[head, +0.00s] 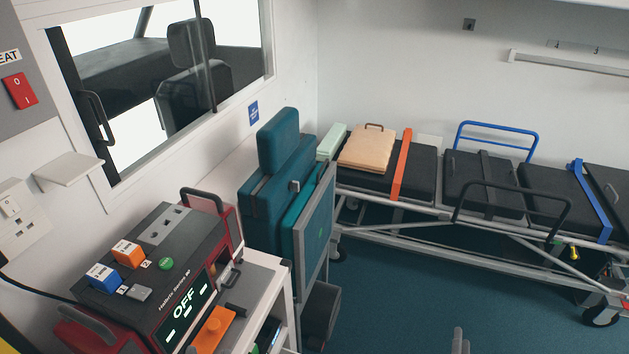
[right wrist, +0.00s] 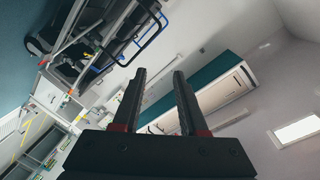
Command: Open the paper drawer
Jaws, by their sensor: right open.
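A red and dark grey monitor unit (head: 150,262) stands at the lower left in the head view, with a dark screen reading OFF. Blue and orange plugs sit on its top, and a handle stands at its far end. I cannot clearly make out a paper drawer; a small grey fitting (head: 229,276) shows at the unit's right side, and I cannot tell whether it is the drawer. My right gripper (right wrist: 160,74) is open and empty in the right wrist view, its fingers apart. In the head view only a small grey tip (head: 460,341) shows at the bottom edge, well right of the unit. My left gripper is out of view.
The unit stands on a white cabinet (head: 284,272) with an orange item (head: 214,328) beside it. A teal seat (head: 272,190) is behind. A stretcher (head: 480,185) runs along the far wall. Blue floor (head: 400,300) lies clear between cabinet and stretcher.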

